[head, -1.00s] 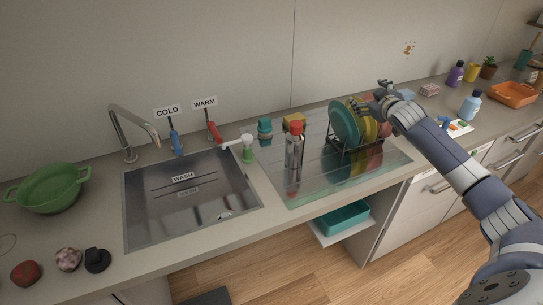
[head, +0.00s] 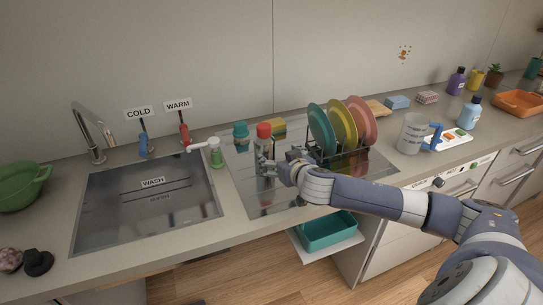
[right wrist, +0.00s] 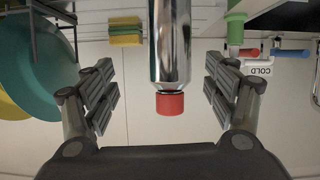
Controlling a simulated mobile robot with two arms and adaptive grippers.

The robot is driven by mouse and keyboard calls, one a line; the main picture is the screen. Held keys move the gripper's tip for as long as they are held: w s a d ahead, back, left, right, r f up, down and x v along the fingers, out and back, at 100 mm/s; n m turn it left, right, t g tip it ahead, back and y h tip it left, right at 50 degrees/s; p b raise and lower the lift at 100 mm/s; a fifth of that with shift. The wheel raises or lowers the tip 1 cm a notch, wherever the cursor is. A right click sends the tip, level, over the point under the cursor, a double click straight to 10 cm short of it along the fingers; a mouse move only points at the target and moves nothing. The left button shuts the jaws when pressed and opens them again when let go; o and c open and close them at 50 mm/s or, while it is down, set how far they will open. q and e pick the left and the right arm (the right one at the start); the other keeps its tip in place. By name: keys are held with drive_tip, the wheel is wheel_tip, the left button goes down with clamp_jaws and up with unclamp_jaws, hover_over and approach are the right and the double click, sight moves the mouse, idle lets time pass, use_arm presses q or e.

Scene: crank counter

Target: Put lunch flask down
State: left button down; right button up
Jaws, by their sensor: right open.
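A steel flask with a red cap (head: 264,131) stands upright on the glassy drainboard (head: 238,188). Its lower part is partly hidden by my right gripper (head: 272,166). In the right wrist view, which is upside down, the flask's steel body (right wrist: 168,45) lies between the two spread fingers of the right gripper (right wrist: 160,75). Gaps show on both sides of it, so the gripper is open around it. A short teal jar (head: 241,133) stands behind the flask, to its left. I cannot tell which of the two is the lunch flask. My left gripper is not in view.
A dish rack with coloured plates (head: 322,128) stands close right of the flask. A yellow-green sponge (head: 275,126) lies behind it. A green soap dispenser (head: 215,153) and the sink (head: 150,200) are left. A measuring jug (head: 411,133) stands right of the rack.

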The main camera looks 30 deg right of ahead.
sight(268, 155)
drive_tip(key=w+f, duration=0.1)
drive_tip(key=w, duration=0.2)
drive_tip(key=w+f+p, duration=0.1)
drive_tip(key=shift+w+a+f, duration=0.15)
drive_tip(key=shift+w+f, duration=0.05)
drive_tip(key=shift+f, duration=0.1)
drive_tip(key=shift+w+d+f, duration=0.2)
drive_tip(key=shift+w, duration=0.1)
drive_tip(key=shift+w+d+f+p, duration=0.1)
drive_tip(key=shift+w+p, duration=0.5)
drive_tip(key=shift+w, duration=0.25)
drive_tip(key=shift+x, duration=1.05)
drive_tip(key=shift+w+d+f+p, duration=0.1)
drive_tip(key=shift+w+f+p, duration=0.2)
drive_tip(key=shift+w+f, duration=0.15)
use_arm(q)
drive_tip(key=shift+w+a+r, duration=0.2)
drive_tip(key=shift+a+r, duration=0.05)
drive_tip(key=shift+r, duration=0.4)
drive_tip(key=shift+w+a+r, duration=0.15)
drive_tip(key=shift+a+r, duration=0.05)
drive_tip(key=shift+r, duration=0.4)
